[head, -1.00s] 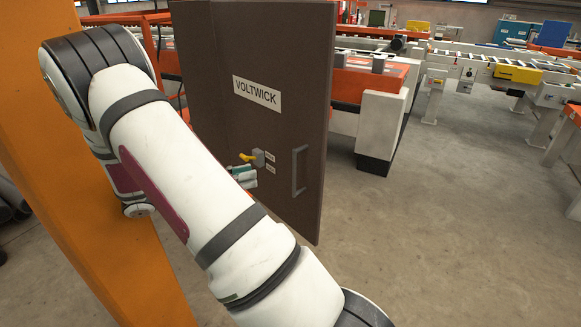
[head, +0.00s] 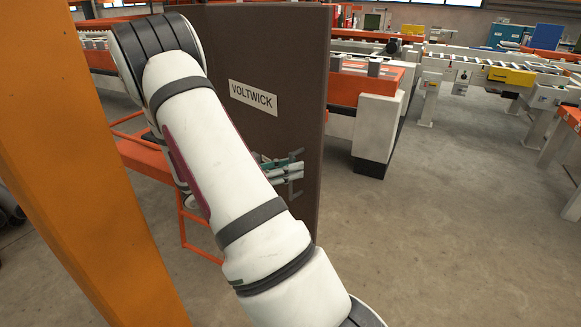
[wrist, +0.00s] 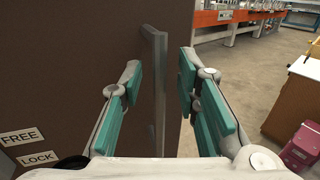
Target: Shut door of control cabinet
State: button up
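The cabinet door (head: 300,60) is a dark brown panel with a VOLTWICK label, standing upright in the head view. In the wrist view its face (wrist: 70,70) fills the left side, with FREE and LOCK labels low down. Its upright grey bar handle (wrist: 158,90) stands between my two fingers. My gripper (wrist: 158,85) is open, with green pads on either side of the handle and gaps showing. In the head view my gripper (head: 297,166) is at the handle and partly covers it. My arm hides the door's lower left and the yellow-handled latch. The cabinet body is not clearly visible.
An orange post (head: 70,170) stands close on the left. A low orange frame (head: 190,215) shows behind my arm. A conveyor with a white leg (head: 376,125) stands behind the door. The floor to the right (head: 450,230) is clear.

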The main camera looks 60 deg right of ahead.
jog(key=shift+s+d, duration=0.15)
jog(key=shift+d, duration=0.05)
grip_shut()
jog(key=shift+d, duration=0.15)
